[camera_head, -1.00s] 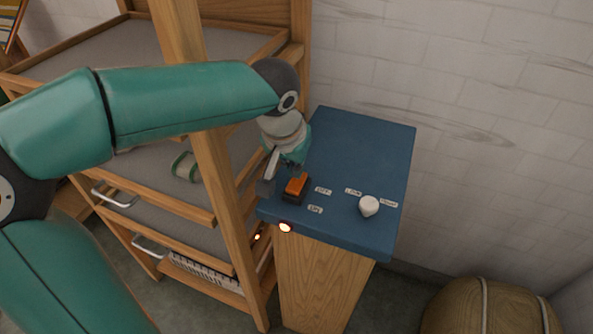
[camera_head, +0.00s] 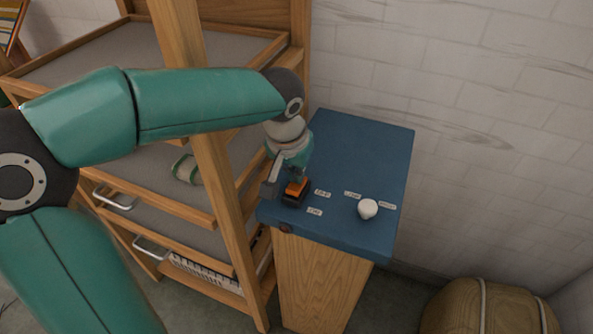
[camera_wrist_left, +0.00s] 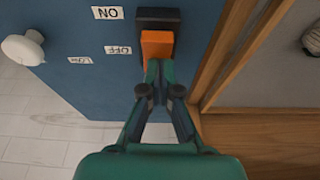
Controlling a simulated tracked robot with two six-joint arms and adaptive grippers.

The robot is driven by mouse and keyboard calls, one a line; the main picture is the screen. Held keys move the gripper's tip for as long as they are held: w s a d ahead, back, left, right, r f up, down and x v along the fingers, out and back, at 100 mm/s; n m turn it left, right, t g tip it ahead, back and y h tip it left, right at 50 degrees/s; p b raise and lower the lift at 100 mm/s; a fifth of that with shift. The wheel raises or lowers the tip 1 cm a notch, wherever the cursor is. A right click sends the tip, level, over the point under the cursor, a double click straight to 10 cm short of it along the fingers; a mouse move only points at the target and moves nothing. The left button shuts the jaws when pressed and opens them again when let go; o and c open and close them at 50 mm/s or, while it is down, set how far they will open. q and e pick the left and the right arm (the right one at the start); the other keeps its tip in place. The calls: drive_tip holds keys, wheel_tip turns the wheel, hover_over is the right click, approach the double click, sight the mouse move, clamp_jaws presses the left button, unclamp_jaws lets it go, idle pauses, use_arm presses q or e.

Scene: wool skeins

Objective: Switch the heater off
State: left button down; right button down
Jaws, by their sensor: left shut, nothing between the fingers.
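The orange rocker switch (camera_head: 297,189) sits in a black base on the blue top of the heater control stand (camera_head: 360,150). It also shows in the left wrist view (camera_wrist_left: 157,45), with the ON label (camera_wrist_left: 107,13) and OFF label (camera_wrist_left: 118,50) beside it. My left gripper (camera_head: 296,179) is shut and empty, its tips at the OFF end of the rocker and seemingly touching it; they also show in the left wrist view (camera_wrist_left: 159,66). The small lamp (camera_head: 285,229) on the stand's front edge is dark. My right gripper is not in view.
A white knob (camera_head: 368,209) stands right of the switch, between small labels. A wooden shelf rack (camera_head: 211,170) with grey trays stands close on the left. A brown round pouf (camera_head: 490,308) is on the floor at right. A white brick wall is behind.

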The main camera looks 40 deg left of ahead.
sight(291, 189)
use_arm(q)
drive_tip(key=shift+s+d+f, duration=0.1)
drive_tip(key=shift+s+f, duration=0.05)
drive_tip(key=shift+s, duration=0.05)
drive_tip(key=shift+s+d, duration=0.15)
drive_tip(key=shift+s, duration=0.5)
drive_tip(key=p+v, duration=0.3)
drive_tip(key=v, duration=0.1)
drive_tip(key=shift+w+r, duration=0.1)
drive_tip(key=shift+r, duration=0.3)
drive_tip(key=v, duration=0.9)
drive_tip(key=shift+s, duration=0.4)
drive_tip(key=shift+r, duration=0.1)
